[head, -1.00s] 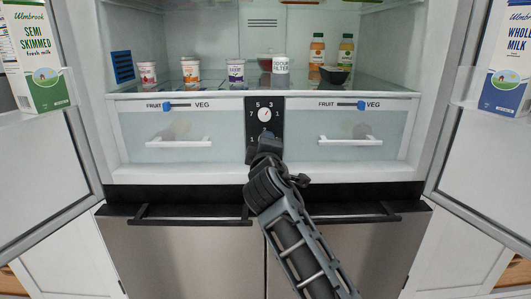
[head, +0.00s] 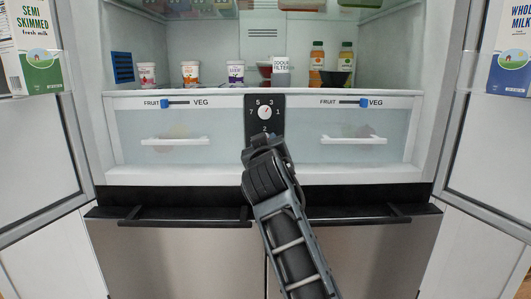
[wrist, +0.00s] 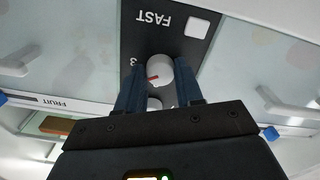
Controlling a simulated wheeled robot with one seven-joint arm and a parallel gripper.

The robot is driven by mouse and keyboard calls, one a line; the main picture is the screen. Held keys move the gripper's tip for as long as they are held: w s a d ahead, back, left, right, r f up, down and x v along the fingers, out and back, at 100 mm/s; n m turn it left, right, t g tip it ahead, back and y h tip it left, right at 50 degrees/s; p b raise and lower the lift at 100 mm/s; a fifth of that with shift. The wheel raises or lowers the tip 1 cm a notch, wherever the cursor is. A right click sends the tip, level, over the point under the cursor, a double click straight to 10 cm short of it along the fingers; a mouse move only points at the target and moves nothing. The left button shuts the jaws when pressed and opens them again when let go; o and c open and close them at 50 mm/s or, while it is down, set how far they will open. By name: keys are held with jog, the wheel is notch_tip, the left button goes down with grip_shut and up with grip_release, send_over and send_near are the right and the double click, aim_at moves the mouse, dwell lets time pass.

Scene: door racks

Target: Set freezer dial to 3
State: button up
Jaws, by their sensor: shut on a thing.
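The black dial panel (head: 279,130) stands between the two drawers. Its upper dial (head: 264,113) is white, with 1, 3, 5 and 7 around it. My gripper (head: 264,143) covers the lower dial in the head view; a 2 shows just above. In the upside-down wrist view, my gripper (wrist: 160,80) is shut on the lower white dial (wrist: 162,68), one blue finger on each side. Its red mark points left and slightly down. A 3 is printed to its left, a little above the mark's direction. Part of the upper dial (wrist: 154,103) shows between the fingers.
FAST and a white square button (wrist: 196,27) are on the panel beyond the lower dial. Drawers with white handles (head: 176,141) (head: 353,139) flank the panel. Both fridge doors stand open, with milk cartons (head: 38,60) (head: 510,60). Cups and bottles stand on the shelf above.

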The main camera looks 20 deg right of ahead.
jog(key=m+b, duration=0.2)
jog(key=m, duration=0.3)
jog(key=shift+f+b, duration=0.3)
jog(key=shift+b, duration=0.1)
jog(key=shift+m+b, duration=0.4)
jog(key=shift+m, duration=0.4)
jog(key=shift+r, duration=0.1)
jog(key=o, duration=1)
jog(key=shift+r, duration=0.1)
jog(key=p+v, duration=0.1)
jog(key=v, duration=0.6)
jog(key=shift+s+a, duration=0.15)
jog(key=shift+s, duration=0.2)
